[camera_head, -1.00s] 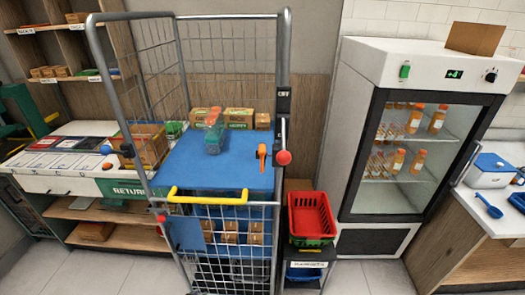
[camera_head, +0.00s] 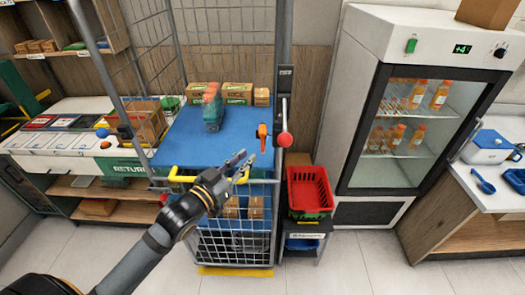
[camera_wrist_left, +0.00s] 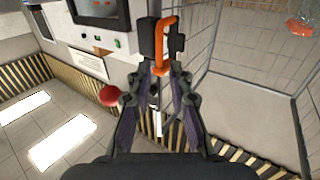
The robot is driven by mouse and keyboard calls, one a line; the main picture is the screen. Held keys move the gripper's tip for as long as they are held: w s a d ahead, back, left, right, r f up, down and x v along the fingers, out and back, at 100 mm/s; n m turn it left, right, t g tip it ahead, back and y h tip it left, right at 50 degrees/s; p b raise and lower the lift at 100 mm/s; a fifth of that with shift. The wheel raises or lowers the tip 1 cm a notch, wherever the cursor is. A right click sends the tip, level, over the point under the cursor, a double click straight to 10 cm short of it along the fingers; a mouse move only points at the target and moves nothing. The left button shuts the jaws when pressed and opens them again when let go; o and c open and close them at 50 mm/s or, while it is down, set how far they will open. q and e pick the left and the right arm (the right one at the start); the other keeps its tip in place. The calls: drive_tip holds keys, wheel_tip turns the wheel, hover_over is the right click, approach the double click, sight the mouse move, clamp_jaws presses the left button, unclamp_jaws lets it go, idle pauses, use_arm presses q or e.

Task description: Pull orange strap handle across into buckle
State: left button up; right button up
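The orange strap handle (camera_head: 262,134) hangs on the right side of the roll cage, above its blue panel. It also shows in the left wrist view (camera_wrist_left: 167,40), upright between dark mounting parts, just past my fingertips. My left gripper (camera_head: 243,160) is open and empty, a little below and left of the handle in the head view. In the left wrist view its fingers (camera_wrist_left: 159,76) are spread, with no clear contact on the handle. A dark block (camera_head: 125,131) on the cage's left post may be the buckle; I cannot tell. My right gripper is not in view.
A red-knobbed lever (camera_head: 285,139) sticks out right of the handle. A red basket (camera_head: 309,190) stands right of the cage, beside a bottle fridge (camera_head: 372,210). Small boxes (camera_head: 237,93) stand at the back.

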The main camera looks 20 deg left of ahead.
sight(262, 145)
use_arm(q)
drive_tip(key=b+x, duration=0.6)
drive_tip(key=x, duration=0.2)
drive_tip(key=shift+s+d+f+b, duration=0.1)
drive_tip(key=shift+b, duration=0.25)
drive_tip(key=shift+w+d, duration=0.15)
drive_tip(key=shift+w, duration=0.3)
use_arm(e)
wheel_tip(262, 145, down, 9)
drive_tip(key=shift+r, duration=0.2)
use_arm(q)
drive_tip(key=shift+c, duration=0.2)
clamp_jaws()
